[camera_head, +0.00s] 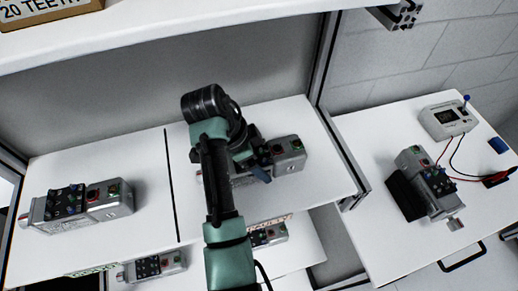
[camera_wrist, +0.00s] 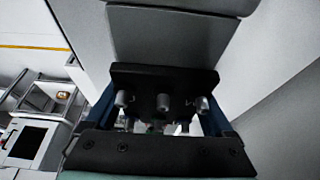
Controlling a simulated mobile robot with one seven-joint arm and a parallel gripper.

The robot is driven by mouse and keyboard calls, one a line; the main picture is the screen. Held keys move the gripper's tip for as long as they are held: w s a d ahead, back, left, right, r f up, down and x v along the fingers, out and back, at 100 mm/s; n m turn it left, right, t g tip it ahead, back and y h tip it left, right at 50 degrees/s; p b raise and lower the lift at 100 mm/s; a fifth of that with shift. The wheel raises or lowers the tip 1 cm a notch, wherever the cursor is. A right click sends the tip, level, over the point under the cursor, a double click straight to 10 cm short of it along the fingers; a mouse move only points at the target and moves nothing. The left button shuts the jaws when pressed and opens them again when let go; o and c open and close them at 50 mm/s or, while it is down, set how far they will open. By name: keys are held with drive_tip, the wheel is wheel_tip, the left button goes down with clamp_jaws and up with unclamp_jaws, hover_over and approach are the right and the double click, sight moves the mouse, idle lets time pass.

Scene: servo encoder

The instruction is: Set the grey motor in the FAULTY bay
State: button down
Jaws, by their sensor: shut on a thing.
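A grey motor (camera_head: 288,157) with a black top block and red and green caps is at the right section of the upper shelf (camera_head: 310,190). My gripper (camera_head: 262,165) is shut on its black top block, which also shows between the fingers in the wrist view (camera_wrist: 165,78). My arm hides the motor's left part. I cannot tell whether the motor rests on the shelf or is just above it. An orange-edged label (camera_head: 270,221) and a green-edged label (camera_head: 92,270) are on the shelf's front edge. Their words are unreadable, so I cannot tell which bay is FAULTY.
A similar motor (camera_head: 82,206) stands in the left section, beyond a black divider line (camera_head: 172,185). Two more motors (camera_head: 152,265) (camera_head: 266,236) sit on the shelf below. On the right bench are another motor (camera_head: 428,183) and a meter (camera_head: 447,119) with leads. A shelf overhangs above.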

drive_tip(key=shift+w, duration=0.3)
drive_tip(key=shift+f, duration=0.1)
unclamp_jaws()
drive_tip(key=shift+s+f, duration=0.1)
drive_tip(key=shift+s, duration=0.05)
drive_tip(key=v, duration=0.6)
drive_tip(key=shift+a+r+p, duration=0.15)
drive_tip(key=shift+r+p, duration=0.1)
drive_tip(key=shift+p, duration=0.1)
drive_tip(key=shift+s+a+r+p, duration=0.15)
drive_tip(key=shift+a+r+p, duration=0.1)
drive_tip(key=shift+r+p, duration=0.35)
